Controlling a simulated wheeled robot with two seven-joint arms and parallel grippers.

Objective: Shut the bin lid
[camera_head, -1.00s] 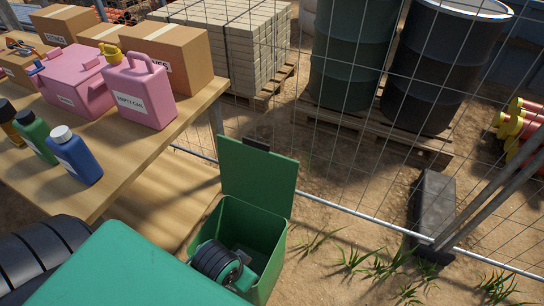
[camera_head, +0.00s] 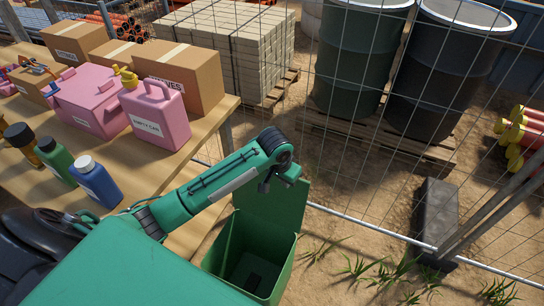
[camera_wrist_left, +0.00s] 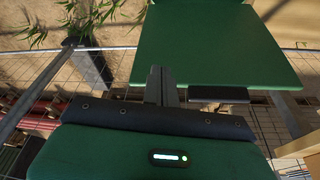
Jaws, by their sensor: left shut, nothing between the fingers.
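The green bin stands on the dirt in the head view, with its right wall (camera_head: 287,272) and dark interior in sight. Its green lid (camera_head: 285,205) stands up, open, at the bin's far side. My left arm reaches over the bin from the left, and my left gripper (camera_head: 265,186) is by the upper part of the lid, partly hidden by the wrist. In the left wrist view the shut, empty gripper (camera_wrist_left: 162,86) overlaps the edge of the green lid (camera_wrist_left: 220,45); a dark lid handle (camera_wrist_left: 218,94) lies beside it. Contact with the lid cannot be told. My right gripper is out of view.
A wooden table (camera_head: 205,132) at left holds a pink can (camera_head: 160,115), bottles (camera_head: 95,180) and boxes (camera_head: 185,72). A wire fence (camera_head: 345,212) runs close behind the bin, with drums (camera_head: 440,75) beyond. Open dirt lies right of the bin.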

